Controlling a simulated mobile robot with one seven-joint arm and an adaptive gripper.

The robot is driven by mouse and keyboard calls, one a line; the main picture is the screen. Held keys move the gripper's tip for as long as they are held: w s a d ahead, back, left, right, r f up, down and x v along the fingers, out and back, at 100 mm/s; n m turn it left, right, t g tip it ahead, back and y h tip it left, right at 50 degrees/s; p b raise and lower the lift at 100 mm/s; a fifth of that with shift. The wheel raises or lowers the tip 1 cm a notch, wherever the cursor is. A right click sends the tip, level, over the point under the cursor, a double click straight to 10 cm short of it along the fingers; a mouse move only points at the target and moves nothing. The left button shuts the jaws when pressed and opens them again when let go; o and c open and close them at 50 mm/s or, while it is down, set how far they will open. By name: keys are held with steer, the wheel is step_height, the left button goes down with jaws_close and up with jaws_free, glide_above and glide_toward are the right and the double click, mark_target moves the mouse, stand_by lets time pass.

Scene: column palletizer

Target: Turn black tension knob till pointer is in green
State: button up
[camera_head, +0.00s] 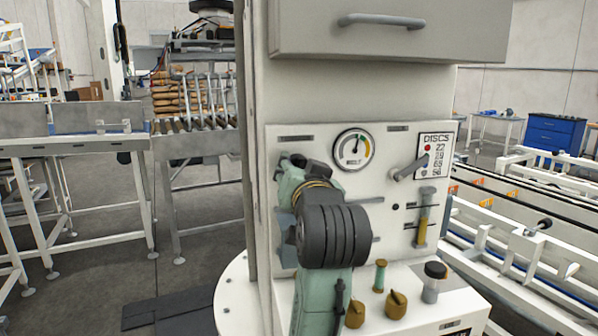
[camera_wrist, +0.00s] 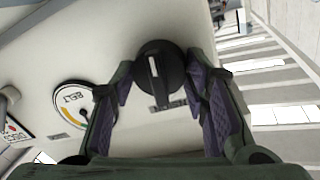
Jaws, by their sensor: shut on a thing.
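The black tension knob (camera_wrist: 153,72), round with a white line across its face, sits on the pale panel in the wrist view. My gripper (camera_wrist: 160,78) is shut on it, with one purple-padded finger on each side. In the head view my own arm hides the knob. The round BELT gauge (camera_head: 353,149) is on the panel above my arm, with a dark pointer and a coloured arc. The gauge also shows in the wrist view (camera_wrist: 72,101), left of the knob. The pointer stands near the top in the head view; its exact place against the green is too small to tell.
The panel also has a grey lever (camera_head: 410,168), a DISCS plate (camera_head: 436,150) and a sight tube (camera_head: 423,218). Below are brown knobs (camera_head: 396,304) and a black-capped post (camera_head: 434,281). A grey box (camera_head: 390,30) overhangs the panel. Conveyors stand on both sides.

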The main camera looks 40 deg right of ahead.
steer(key=o, duration=1.1)
steer(key=shift+o, duration=0.2)
steer(key=shift+s, duration=0.1)
steer(key=v, duration=1.2)
